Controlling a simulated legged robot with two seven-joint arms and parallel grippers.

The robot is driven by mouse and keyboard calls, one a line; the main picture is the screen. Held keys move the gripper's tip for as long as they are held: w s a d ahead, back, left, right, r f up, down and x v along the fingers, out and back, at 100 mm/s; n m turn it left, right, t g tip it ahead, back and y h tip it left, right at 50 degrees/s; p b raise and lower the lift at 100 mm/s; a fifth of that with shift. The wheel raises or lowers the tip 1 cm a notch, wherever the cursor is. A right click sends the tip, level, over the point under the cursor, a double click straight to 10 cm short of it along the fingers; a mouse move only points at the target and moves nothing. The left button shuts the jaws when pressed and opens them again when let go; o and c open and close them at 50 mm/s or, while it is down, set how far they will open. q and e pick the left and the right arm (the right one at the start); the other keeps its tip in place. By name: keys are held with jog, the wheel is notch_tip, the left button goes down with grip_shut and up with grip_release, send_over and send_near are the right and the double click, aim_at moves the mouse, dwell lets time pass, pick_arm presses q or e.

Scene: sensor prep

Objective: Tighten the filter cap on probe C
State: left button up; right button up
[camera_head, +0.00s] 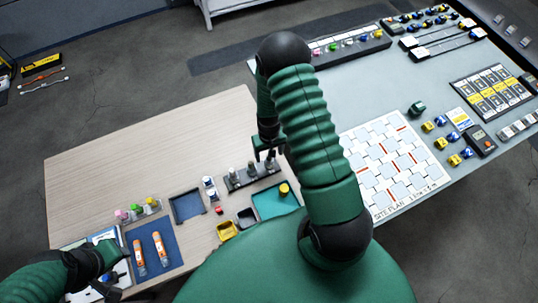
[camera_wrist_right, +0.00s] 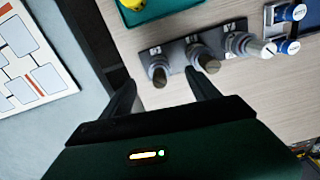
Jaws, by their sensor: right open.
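A dark rack (camera_head: 240,183) on the wooden table holds three upright probes in a row; it also shows in the right wrist view (camera_wrist_right: 175,52). In that view the end probe (camera_wrist_right: 157,72) and middle probe (camera_wrist_right: 207,62) have dull round tops, and the third probe (camera_wrist_right: 248,46) looks paler. The rack labels are too small to read surely, so I cannot tell which is probe C. My right gripper (camera_wrist_right: 160,88) is open and empty, its fingers on either side of the end probe in the picture, apparently not touching. My left gripper (camera_head: 108,284) is low at the left; its jaws are unclear.
A teal tray (camera_head: 290,209) with a yellow item lies beside the rack. Blue-and-white vials (camera_head: 209,187), a blue tray (camera_head: 186,206) and yellow bin (camera_head: 227,231) stand close by. Orange tubes lie on a blue mat (camera_head: 150,265). The table's far left is clear.

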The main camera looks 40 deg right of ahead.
jog(key=shift+r+p, duration=2.25)
jog(key=shift+r, duration=0.75)
jog(key=s+a+r+n+t+b, duration=0.1)
jog(key=s+a+r+n+b, duration=0.1)
jog(key=a+r+b, duration=0.3)
jog(key=s+a+r+n+t+b, duration=0.1)
jog(key=s+a+r+n+b, duration=0.1)
jog(key=a+r+b, duration=0.3)
jog(key=shift+s+a+r+t, duration=0.3)
jog(key=shift+s+a+r, duration=0.75)
jog(key=shift+a, duration=1.3)
